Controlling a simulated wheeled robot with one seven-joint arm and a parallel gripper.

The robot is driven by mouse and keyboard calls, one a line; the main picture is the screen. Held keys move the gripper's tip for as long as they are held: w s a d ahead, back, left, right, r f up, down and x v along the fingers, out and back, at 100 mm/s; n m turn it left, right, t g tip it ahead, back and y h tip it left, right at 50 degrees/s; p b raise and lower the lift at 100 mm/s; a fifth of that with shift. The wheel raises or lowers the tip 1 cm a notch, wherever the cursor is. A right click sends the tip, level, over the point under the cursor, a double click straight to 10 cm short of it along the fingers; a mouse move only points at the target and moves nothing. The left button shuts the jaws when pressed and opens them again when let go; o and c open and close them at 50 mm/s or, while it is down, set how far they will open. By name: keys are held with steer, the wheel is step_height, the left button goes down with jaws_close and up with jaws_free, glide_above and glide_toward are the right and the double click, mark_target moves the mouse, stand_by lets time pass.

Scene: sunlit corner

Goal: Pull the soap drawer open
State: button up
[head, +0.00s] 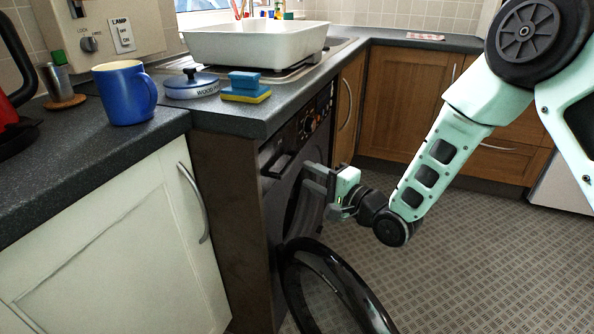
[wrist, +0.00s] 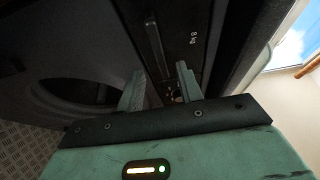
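The soap drawer (head: 277,164) is a dark front with a bar-like handle, high on the left of the black washing machine (head: 300,145). I cannot clearly see any gap around its front, so how far it stands out is unclear. In the wrist view, its slim upright handle (wrist: 155,46) lies beyond the fingertips. My gripper (head: 304,177) is in front of the machine, close to the right of the drawer. In the wrist view, my gripper (wrist: 160,80) has its two fingers apart with nothing between them. No contact with the handle is visible.
The machine's round door (head: 338,300) hangs open below my gripper. Its control dial (head: 306,122) is right of the drawer. The worktop (head: 215,108) above holds a blue mug (head: 125,92), sponges (head: 246,88) and a white basin (head: 255,48). The floor (head: 460,240) to the right is clear.

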mark_target(292, 166)
steer(key=shift+x, duration=2.65)
jaws_close()
